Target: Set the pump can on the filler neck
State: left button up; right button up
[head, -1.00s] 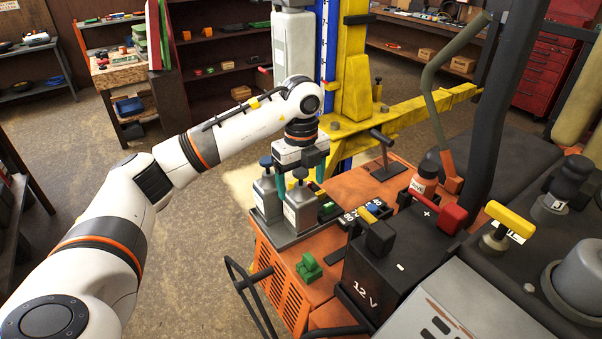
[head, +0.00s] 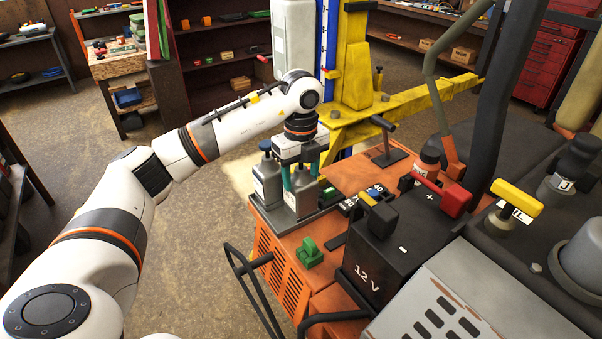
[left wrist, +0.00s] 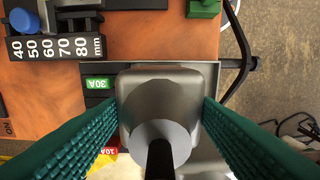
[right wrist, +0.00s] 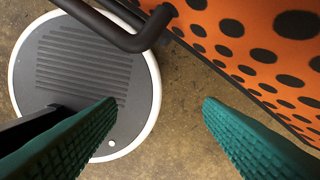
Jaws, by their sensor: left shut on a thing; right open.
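My left gripper (head: 302,176) is shut on a grey pump can (head: 300,199), its teal fingers on either side of the body. The can looks upright and still on the dark tray (head: 284,225). In the left wrist view the gripper (left wrist: 160,108) has the grey can (left wrist: 160,85) between its fingers, the dark spout pointing at the camera. A second, similar can (head: 266,184) stands beside it to the left. I cannot tell for certain which part is the filler neck. My right gripper (right wrist: 160,103) is open and empty above the floor.
A black 12 V battery (head: 385,255) with a red terminal cover (head: 455,200) stands right of the cans. A yellow T-handle (head: 516,198) and a black cap (head: 575,160) are further right. A yellow lift arm (head: 425,105) is behind. An orange perforated panel (right wrist: 260,40) is near my right gripper.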

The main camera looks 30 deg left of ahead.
pick_arm(q)
jog(key=shift+w+r+p, duration=0.1)
jog(key=shift+r+p, duration=1.05)
jog(key=shift+r, duration=0.4)
jog(key=shift+r+p, duration=0.45)
jog(key=shift+r, duration=0.15)
notch_tip(320, 180, up, 7)
jog(key=p, duration=0.5)
jog(key=shift+r, duration=0.45)
notch_tip(320, 180, up, 4)
jog(key=shift+r, duration=0.2)
jog(key=shift+f, duration=0.1)
